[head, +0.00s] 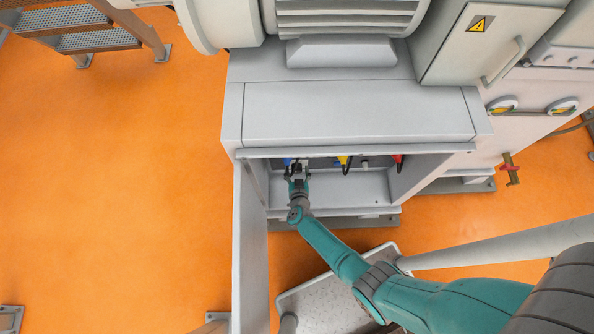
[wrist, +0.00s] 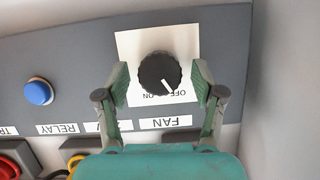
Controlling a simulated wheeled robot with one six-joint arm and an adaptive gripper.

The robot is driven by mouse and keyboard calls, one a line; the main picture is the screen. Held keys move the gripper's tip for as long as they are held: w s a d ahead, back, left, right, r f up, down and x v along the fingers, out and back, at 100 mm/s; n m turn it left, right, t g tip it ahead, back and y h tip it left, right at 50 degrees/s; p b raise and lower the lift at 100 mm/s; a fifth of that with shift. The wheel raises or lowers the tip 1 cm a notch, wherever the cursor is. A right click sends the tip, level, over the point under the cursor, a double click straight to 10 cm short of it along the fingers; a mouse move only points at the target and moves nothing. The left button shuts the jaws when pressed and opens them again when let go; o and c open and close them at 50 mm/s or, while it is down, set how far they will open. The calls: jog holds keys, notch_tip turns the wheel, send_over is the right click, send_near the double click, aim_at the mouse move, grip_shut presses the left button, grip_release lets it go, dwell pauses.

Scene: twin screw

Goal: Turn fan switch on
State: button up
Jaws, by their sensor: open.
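The fan switch (wrist: 159,73) is a round black knob on a white plate, above an upside-down FAN label (wrist: 165,122) in the wrist view. Its white pointer mark points down and slightly right. The small OFF and ON print below it is partly covered, and I cannot tell which word the mark meets. My gripper (wrist: 160,80) is open, with one finger on each side of the knob and a visible gap on both sides. In the head view my gripper (head: 297,165) reaches into the open cabinet (head: 358,118) and hides the knob.
In the wrist view a blue button (wrist: 38,91) is left of the switch, with a red knob (wrist: 12,165) at lower left. A pale cabinet wall (wrist: 285,90) stands close on the right. In the head view the open door (head: 250,250) hangs left of my arm.

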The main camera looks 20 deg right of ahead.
jog(key=c, duration=1.1)
jog(key=shift+c, duration=0.2)
jog(key=m+y, duration=0.1)
jog(key=m, duration=0.1)
jog(key=m+t+y, duration=0.1)
jog(key=shift+d+m, duration=0.2)
jog(key=shift+m, duration=0.2)
jog(key=shift+s+d+f+m+t+y, duration=0.1)
jog(key=shift+m+t+y, duration=0.5)
jog(key=shift+m, duration=0.55)
jog(key=shift+f+m+t+y, duration=0.1)
jog(key=shift+m+t+y, duration=0.45)
jog(key=shift+m, duration=0.6)
jog(key=o, duration=1.1)
jog(key=shift+o, duration=0.2)
